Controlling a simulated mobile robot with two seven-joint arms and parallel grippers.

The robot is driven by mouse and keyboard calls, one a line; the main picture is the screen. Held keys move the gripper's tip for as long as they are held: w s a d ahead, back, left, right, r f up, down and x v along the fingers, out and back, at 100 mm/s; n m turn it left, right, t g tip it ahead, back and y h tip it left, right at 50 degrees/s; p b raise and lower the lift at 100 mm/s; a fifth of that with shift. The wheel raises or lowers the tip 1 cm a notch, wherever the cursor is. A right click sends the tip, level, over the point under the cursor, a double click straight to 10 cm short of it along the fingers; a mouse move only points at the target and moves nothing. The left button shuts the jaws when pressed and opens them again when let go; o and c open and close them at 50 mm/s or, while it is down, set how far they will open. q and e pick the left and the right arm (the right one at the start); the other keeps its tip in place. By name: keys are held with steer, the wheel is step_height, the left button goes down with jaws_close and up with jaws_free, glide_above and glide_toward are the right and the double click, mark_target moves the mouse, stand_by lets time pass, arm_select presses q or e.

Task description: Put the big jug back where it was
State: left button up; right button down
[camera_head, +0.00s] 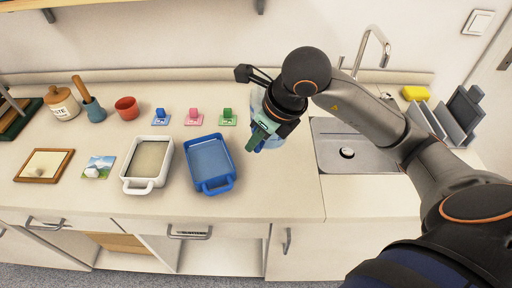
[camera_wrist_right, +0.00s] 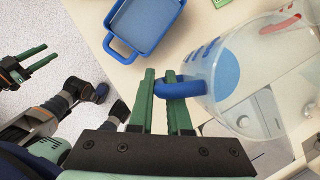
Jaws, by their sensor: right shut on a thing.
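The big jug (camera_wrist_right: 245,75) is clear with a blue handle (camera_wrist_right: 192,88), a blue disc and blue marks on its side. My right gripper (camera_wrist_right: 168,92) is shut on the handle. In the head view the jug (camera_head: 257,103) is mostly hidden behind my right gripper (camera_head: 262,133), between the blue tray and the sink. I cannot tell whether its base touches the counter. My left gripper (camera_wrist_right: 38,62) shows at the left of the right wrist view, open and empty, above the floor. It is out of the head view.
A blue tray (camera_head: 232,178) and a white tray (camera_head: 126,171) stand left of the jug. Pink, blue and green (camera_head: 228,115) blocks on cards stand behind. The sink (camera_head: 372,160) is at right. A red cup (camera_head: 127,108) and jar (camera_head: 62,103) stand at back left.

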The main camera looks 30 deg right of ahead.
steer(key=w+f, duration=0.1)
steer(key=f, duration=0.1)
steer(key=w+d+f, duration=0.1)
steer(key=f, duration=0.2)
steer(key=w+d+f, duration=0.1)
steer(key=f, duration=0.2)
steer(key=shift+w, duration=0.25)
steer(key=shift+f, duration=0.1)
steer(key=shift+f, duration=0.1)
steer(key=c, duration=0.9)
jaws_free()
steer(key=shift+o, duration=0.2)
